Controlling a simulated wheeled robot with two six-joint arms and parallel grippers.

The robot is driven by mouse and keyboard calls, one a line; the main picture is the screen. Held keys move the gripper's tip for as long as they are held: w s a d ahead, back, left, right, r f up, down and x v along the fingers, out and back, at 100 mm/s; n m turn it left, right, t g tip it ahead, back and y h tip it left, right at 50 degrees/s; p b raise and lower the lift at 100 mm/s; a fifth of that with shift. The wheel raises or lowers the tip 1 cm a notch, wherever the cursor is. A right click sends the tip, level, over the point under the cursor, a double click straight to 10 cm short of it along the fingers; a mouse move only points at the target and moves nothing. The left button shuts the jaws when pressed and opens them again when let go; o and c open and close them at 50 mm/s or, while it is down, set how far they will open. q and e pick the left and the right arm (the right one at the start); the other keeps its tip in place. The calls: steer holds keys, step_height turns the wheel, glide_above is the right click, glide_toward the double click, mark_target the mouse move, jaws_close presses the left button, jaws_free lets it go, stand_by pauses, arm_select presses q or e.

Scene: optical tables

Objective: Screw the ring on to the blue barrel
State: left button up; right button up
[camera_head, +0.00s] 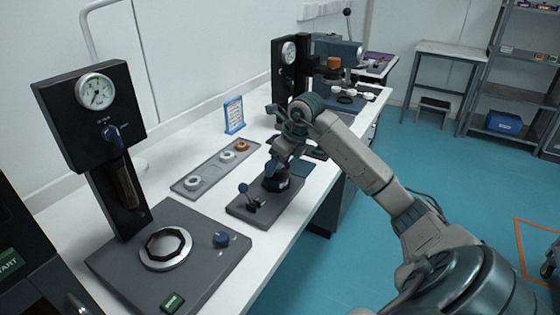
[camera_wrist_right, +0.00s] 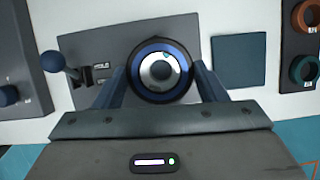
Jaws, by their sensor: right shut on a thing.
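The blue barrel (camera_wrist_right: 182,85) is seen end-on in the right wrist view, with a silver and glass centre. A dark ring (camera_wrist_right: 133,88) encircles it at the rim. My right gripper (camera_wrist_right: 160,80) points down at them, with one finger on each side, shut on the ring. In the head view, my right gripper (camera_head: 277,168) is over the dark round part (camera_head: 280,184) on the fixture plate (camera_head: 243,208). Whether the threads are engaged is hidden. My left gripper is not in view.
A lever with a blue ball (camera_head: 243,187) stands on the plate beside the barrel. A grey tray (camera_head: 210,181) of several rings lies behind. A gauge press (camera_head: 98,95) stands at left, another (camera_head: 289,55) farther back. A teal mat (camera_wrist_right: 238,60) lies to the right.

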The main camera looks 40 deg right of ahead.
steer(key=m+h, duration=0.1)
steer(key=m, duration=0.2)
steer(key=m+h+p, duration=0.1)
steer(key=m, duration=0.2)
steer(key=shift+a+r+p, duration=0.15)
steer(key=shift+r+p, duration=0.05)
steer(key=shift+p, duration=0.1)
steer(key=m+h+p, duration=0.1)
steer(key=m, duration=0.2)
steer(key=shift+g+h, duration=0.3)
steer(key=shift+g, duration=0.1)
steer(key=shift+m+h+p, duration=0.3)
steer(key=shift+m+h, duration=0.1)
steer(key=shift+m, duration=0.8)
steer(key=shift+f, duration=0.1)
steer(key=o, duration=1.1)
steer(key=shift+d, duration=0.25)
steer(key=shift+o, duration=0.8)
steer(key=shift+s+d+f, duration=0.1)
steer(key=shift+d+f, duration=0.1)
steer(key=shift+d, duration=0.05)
steer(key=shift+a+r, duration=0.1)
steer(key=shift+a, duration=0.2)
steer(key=shift+c, duration=0.8)
